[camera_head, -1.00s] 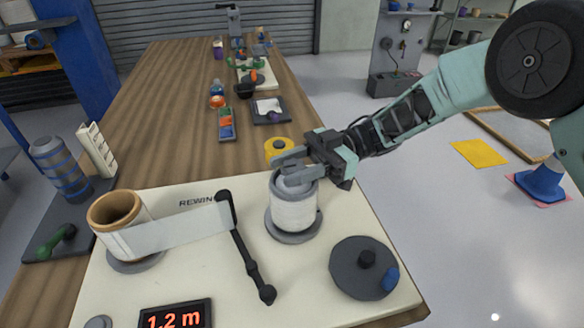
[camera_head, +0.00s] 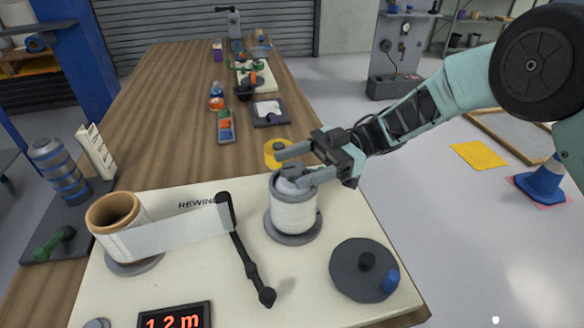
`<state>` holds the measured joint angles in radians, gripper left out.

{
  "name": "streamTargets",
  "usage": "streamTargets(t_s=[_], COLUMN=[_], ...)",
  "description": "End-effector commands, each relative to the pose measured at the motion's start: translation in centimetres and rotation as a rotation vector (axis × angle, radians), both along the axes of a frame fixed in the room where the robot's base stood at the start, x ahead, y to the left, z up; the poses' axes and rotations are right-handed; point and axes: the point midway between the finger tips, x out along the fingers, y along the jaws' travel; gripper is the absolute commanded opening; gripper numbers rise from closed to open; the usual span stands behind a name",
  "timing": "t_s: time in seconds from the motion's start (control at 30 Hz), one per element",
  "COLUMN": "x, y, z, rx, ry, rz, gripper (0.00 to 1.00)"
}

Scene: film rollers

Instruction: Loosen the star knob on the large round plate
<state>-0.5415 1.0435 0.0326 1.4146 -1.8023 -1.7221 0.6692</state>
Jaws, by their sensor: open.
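A white roll (camera_head: 294,207) stands upright on a large round grey plate (camera_head: 292,238) on the cream panel. A grey knob-like piece (camera_head: 293,172) sits on top of the roll; its outline is partly hidden by my fingers, so I cannot tell if it is star-shaped. My gripper (camera_head: 289,167) is open at the top of the roll, one finger beyond the grey piece and one on its near side. Contact cannot be told. A dark round disc (camera_head: 350,280) with a black hub and a blue handle (camera_head: 391,280) lies at the panel's right front.
A brown-cored roll (camera_head: 113,226) at left feeds a pale strip toward a black bar (camera_head: 245,258) left of the white roll. A red display (camera_head: 174,317) is at the front. A yellow ring (camera_head: 272,158) sits behind my gripper.

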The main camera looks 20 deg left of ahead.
Motion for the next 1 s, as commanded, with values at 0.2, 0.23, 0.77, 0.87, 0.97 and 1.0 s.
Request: streamTargets(t_s=[0.2,0.23,0.77,0.87,0.97,1.0], x=[3.8,4.3,11.2,11.5,11.6,11.6], y=[-3.4,-3.9,-10.2,-10.5,-10.6,-10.6], z=[-0.3,-0.3,-0.1,-0.1,0.0,0.0], rx=[0.001,0.001,0.0,0.0,0.001,0.001], ry=[-0.002,-0.002,0.0,0.0,0.001,0.001], rz=[-0.004,-0.004,-0.001,0.0,0.0,0.0], gripper=[0.63,0.63,0.63,0.63,0.63,0.63])
